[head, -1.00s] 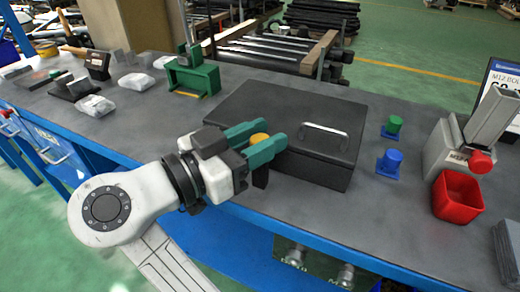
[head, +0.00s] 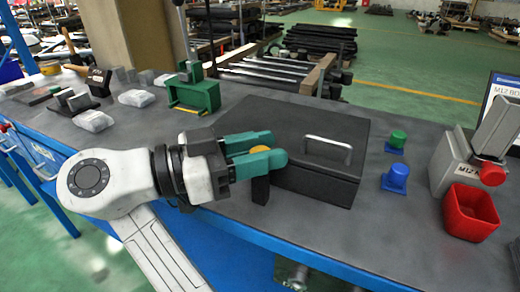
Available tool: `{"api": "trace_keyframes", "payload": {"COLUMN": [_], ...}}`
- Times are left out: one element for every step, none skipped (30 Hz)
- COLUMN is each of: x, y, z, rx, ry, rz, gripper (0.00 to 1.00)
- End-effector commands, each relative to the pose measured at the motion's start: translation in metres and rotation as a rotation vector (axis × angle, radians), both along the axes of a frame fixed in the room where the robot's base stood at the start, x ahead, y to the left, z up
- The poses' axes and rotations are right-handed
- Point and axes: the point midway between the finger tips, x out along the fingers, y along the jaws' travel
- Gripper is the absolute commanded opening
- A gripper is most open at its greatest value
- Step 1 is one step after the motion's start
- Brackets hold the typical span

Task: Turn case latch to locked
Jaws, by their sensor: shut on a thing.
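The black case (head: 345,187) lies closed on the grey workbench, with a pale handle (head: 328,148) on its lid. My gripper (head: 262,152), with teal fingers, is at the case's left front corner. A yellow round part, the case latch (head: 257,150), shows between the fingers, which are shut on it. The fingers cover most of the latch, so its turn angle cannot be told. A dark upright block (head: 260,190) shows just below the fingertips, in front of the case; I cannot tell what it belongs to.
Green (head: 397,139) and blue (head: 396,176) knobbed pieces stand right of the case. Farther right are a red bin (head: 470,213) and a grey device (head: 458,160). A green fixture (head: 195,92) and wrapped packets (head: 93,121) are behind left. Bare bench lies at the front right.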

Motion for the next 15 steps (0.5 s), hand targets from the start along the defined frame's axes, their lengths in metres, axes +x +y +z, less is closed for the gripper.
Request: {"api": "trace_keyframes", "payload": {"x": [0.0004,0.0004,0.0006,0.0006,0.0006,0.0006,0.0006,0.0005,0.0004,0.0004,0.0004,0.0004,0.0004,0.0004,0.0004], "y": [-0.0005,-0.0005,-0.0005,-0.0005,-0.0005,-0.0005,-0.0005,-0.0004,-0.0005,-0.0004,-0.0004,-0.0004,-0.0004,-0.0003,-0.0003], "z": [-0.0007,-0.0008,-0.0008,-0.0008,-0.0008,-0.0007,-0.0007,-0.0007,-0.0006,-0.0005,-0.0005,-0.0004,-0.0004,-0.0004,-0.0003], "rx": [0.000,0.000,0.000,0.000,0.000,0.000,0.000,0.000,0.000,0.000,0.000,0.000,0.000,0.000,0.000], "ry": [0.002,0.002,0.002,0.002,0.002,0.002,0.002,0.002,0.001,0.001,0.001,0.001,0.001,0.001,0.001], "rz": [0.000,0.000,0.000,0.000,0.000,0.000,0.000,0.000,0.000,0.001,0.001,0.001,0.001,0.001,0.001], "gripper": [0.07,0.07,0.39,0.41,0.44,0.48,0.51,0.54,0.57,0.57,0.57,0.57,0.57,0.57,0.57]}}
